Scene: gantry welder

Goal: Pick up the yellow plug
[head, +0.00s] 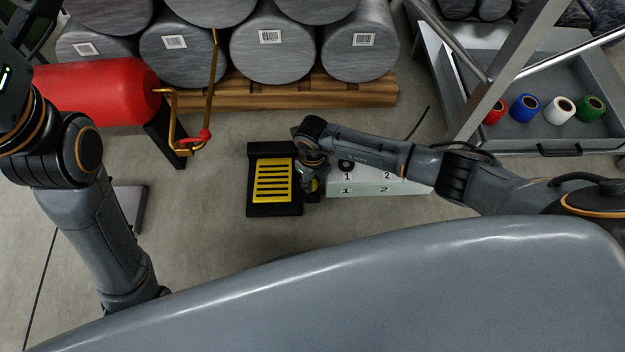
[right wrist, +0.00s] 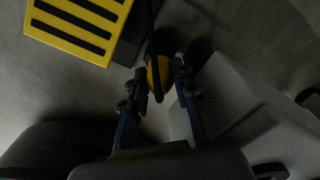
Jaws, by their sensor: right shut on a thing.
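The yellow plug (right wrist: 158,75) shows in the right wrist view as a yellow and black body between the two fingers. My right gripper (right wrist: 157,88) is shut on it, and a dark cable or rod runs up from the plug. In the head view my right gripper (head: 312,182) is beside the yellow slotted plate, at the left end of the white box; the plug is mostly hidden there by the wrist. My left arm comes in at the left of the head view, but its gripper is not in view.
The black base with the yellow slotted plate (head: 272,180) is just left of my right gripper. The white numbered box (head: 385,187) is to its right. Grey drums (head: 270,45) lie on a wooden pallet (head: 235,92) behind. A grey tray (head: 565,130) holds coloured rolls at right.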

